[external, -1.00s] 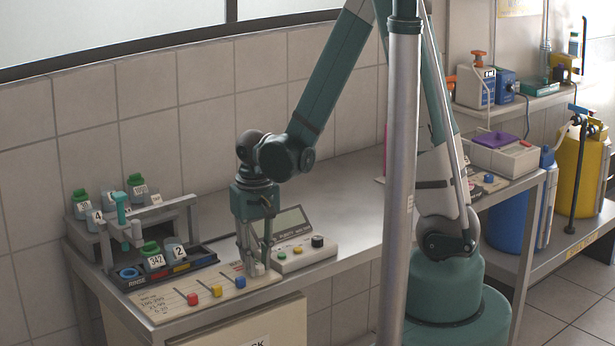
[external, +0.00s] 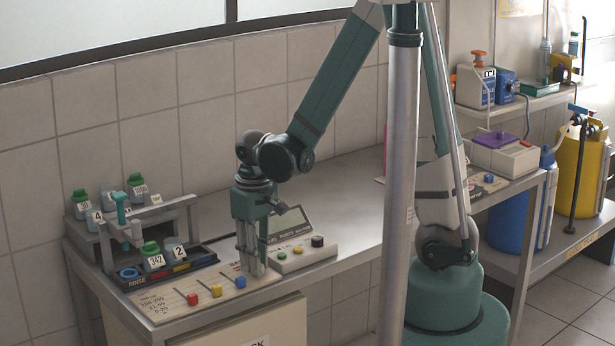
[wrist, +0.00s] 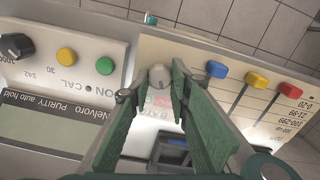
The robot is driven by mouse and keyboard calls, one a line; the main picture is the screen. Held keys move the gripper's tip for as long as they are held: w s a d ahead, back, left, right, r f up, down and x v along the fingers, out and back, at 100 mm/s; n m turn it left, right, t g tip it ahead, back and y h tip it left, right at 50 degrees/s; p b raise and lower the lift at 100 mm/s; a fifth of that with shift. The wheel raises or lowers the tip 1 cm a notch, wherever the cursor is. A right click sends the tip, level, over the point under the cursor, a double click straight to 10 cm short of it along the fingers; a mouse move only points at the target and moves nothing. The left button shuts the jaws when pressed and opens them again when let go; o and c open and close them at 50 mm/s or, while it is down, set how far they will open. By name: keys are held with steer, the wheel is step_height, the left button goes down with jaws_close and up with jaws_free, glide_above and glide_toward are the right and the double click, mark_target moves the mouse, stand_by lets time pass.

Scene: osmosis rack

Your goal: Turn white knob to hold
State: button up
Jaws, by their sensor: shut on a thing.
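The white knob (wrist: 160,77) stands on the light panel (wrist: 210,65) in the wrist view. My gripper (wrist: 158,80) has one finger on each side of it and is shut on it. Small lettering lies on the panel beside the knob, partly hidden by my fingers, and I cannot read the knob's setting. In the external view my gripper (external: 251,272) points straight down at the right part of the panel, where the fingers hide most of the knob.
Blue, yellow and red sliders (external: 215,291) stand to the left on the panel. A meter (external: 292,230) with a screen, green and yellow buttons and a black knob (external: 317,241) is close on the right. Behind and left is a rack (external: 150,215) with numbered bottles.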

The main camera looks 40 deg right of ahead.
steer(key=shift+n+b, duration=0.55)
steer(key=shift+n, duration=1.45)
steer(key=o, duration=0.9)
steer(key=shift+r, duration=0.15)
steer(key=shift+r, duration=5.85)
steer(key=shift+r, duration=0.1)
